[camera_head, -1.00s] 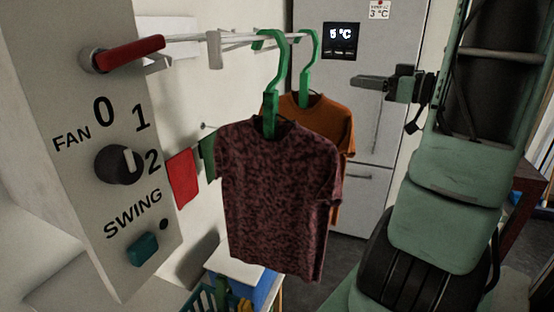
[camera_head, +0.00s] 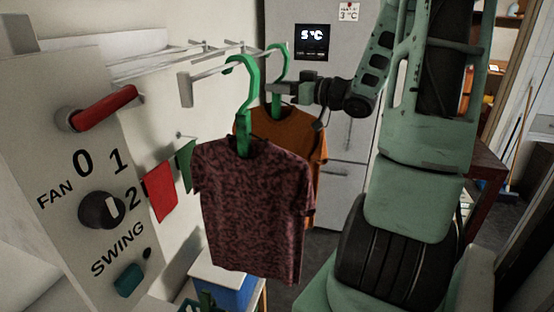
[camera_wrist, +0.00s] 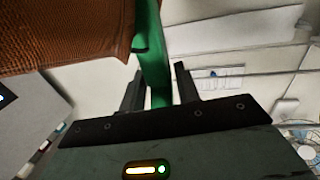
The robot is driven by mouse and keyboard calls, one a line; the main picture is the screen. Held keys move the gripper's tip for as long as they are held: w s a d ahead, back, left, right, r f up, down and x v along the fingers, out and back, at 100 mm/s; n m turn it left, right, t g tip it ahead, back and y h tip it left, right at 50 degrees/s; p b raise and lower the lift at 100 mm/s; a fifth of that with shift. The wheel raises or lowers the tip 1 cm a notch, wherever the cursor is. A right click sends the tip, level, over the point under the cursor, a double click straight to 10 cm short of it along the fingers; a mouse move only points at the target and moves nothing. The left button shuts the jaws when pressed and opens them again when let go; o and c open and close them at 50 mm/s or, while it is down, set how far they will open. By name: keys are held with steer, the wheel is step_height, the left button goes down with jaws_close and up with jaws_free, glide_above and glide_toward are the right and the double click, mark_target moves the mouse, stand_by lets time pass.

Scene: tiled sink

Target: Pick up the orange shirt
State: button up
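The orange shirt (camera_head: 290,128) hangs on a green hanger (camera_head: 277,68), behind the purple patterned shirt (camera_head: 255,205). The purple shirt hides much of it in the head view. My gripper (camera_head: 280,92) is at the neck of the orange shirt's hanger, just above the collar. In the wrist view, the green hanger (camera_wrist: 156,70) stands between my two fingers (camera_wrist: 160,88). A narrow gap shows beside the right finger, so the gripper looks open around the hanger. The orange cloth (camera_wrist: 65,35) fills the upper left of that view.
The purple shirt hangs on its own green hanger (camera_head: 241,95) close in front. A white drying rack (camera_head: 215,72) runs along the wall. A control panel with a red handle (camera_head: 100,108) stands left. A grey fridge (camera_head: 345,150) is behind.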

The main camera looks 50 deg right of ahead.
steer(key=shift+w+a, duration=0.15)
steer(key=shift+w, duration=0.55)
steer(key=shift+w+a, duration=0.1)
steer(key=shift+w, duration=0.55)
jaws_close()
steer(key=shift+r, duration=0.15)
